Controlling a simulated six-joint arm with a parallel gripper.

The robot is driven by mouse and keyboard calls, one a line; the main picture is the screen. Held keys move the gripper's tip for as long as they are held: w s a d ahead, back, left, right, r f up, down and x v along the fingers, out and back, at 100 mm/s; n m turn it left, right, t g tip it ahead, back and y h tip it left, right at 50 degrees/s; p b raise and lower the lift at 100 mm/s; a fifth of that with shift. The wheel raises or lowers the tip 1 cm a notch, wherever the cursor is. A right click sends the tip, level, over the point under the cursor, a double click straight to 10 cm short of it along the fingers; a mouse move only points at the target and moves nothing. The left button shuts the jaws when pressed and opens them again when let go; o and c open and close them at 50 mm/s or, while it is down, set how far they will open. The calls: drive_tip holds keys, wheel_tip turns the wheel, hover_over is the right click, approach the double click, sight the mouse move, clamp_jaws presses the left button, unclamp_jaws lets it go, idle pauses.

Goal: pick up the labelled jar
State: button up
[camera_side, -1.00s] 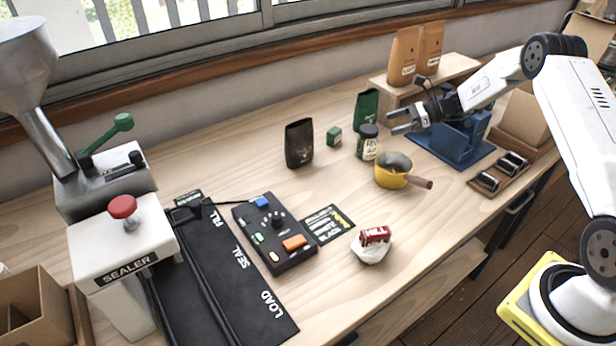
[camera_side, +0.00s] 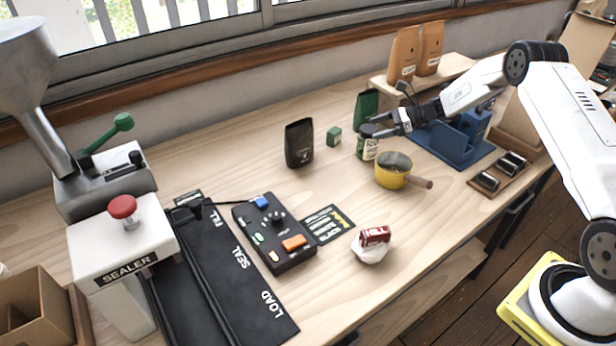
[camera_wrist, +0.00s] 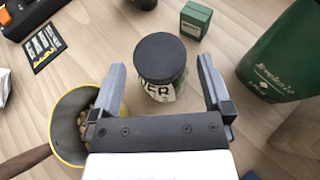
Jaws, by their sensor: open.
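The labelled jar (camera_side: 366,147) has a dark lid and a white label. It stands upright on the wooden table, behind the yellow pot. In the wrist view the jar (camera_wrist: 160,70) lies ahead, between the lines of my two open fingers, with its dark round lid uppermost. My gripper (camera_side: 374,124) is at the jar's upper right in the side view and partly overlaps its lid there. In the wrist view my gripper (camera_wrist: 160,85) is open and empty, with a gap on each side of the jar. I cannot tell whether a finger touches it.
A yellow pot (camera_side: 390,178) with beans inside stands close in front of the jar. A small green box (camera_side: 334,136) and a green bag (camera_wrist: 285,50) are close by. A black bag (camera_side: 299,144) stands farther left. A blue stand (camera_side: 455,147) is to the right.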

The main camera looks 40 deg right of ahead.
sight(374, 129)
drive_tip(key=shift+x, duration=1.55)
drive_tip(key=shift+c, duration=0.2)
drive_tip(key=c, duration=1.3)
drive_tip(key=shift+r, duration=0.1)
drive_tip(key=shift+r, duration=0.8)
drive_tip(key=s+a+r, duration=0.2)
drive_tip(key=s+r, duration=0.9)
drive_tip(key=s, duration=0.2)
drive_tip(key=shift+s+a, duration=0.35)
drive_tip(key=shift+s, duration=0.05)
drive_tip(key=shift+r, duration=0.1)
